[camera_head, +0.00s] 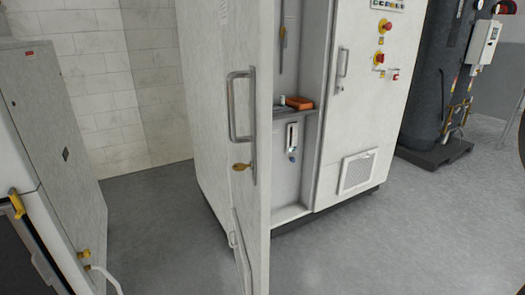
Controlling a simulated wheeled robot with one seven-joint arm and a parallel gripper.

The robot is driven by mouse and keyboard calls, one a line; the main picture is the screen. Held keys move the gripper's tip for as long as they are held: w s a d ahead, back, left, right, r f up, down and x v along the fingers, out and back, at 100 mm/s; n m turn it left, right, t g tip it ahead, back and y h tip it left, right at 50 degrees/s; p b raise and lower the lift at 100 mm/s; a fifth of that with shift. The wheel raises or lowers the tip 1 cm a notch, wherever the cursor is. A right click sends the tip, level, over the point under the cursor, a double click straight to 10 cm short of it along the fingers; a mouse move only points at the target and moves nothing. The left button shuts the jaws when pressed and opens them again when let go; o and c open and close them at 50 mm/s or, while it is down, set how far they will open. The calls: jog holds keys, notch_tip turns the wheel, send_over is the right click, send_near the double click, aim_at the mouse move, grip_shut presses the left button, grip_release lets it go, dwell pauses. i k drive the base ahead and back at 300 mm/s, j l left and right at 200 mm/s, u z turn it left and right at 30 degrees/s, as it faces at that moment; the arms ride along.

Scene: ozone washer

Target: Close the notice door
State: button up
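A tall white cabinet door (229,110) stands open toward me, swung out from the left side of a white cabinet (362,100). I take it to be the notice door, though no notice can be read on it. It has a grey bar handle (237,107) and a brass-coloured key or knob (241,167) below the handle. The open compartment (291,145) behind it holds an orange item (299,103) on a shelf and a small gauge-like part (292,136). My gripper is not in view.
A second cabinet door (345,120) with a handle and a vent is shut at the right. A grey cabinet (62,130) stands at the left. A dark tank (430,75) stands at the back right. The grey floor (380,245) in front is clear.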

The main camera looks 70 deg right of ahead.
aim_at(247, 26)
jog(key=i+z, duration=0.2)
jog(key=z, duration=0.2)
jog(key=i+z, duration=0.25)
jog(key=z, duration=0.2)
jog(key=i+j+z, duration=0.15)
jog(key=z, duration=0.25)
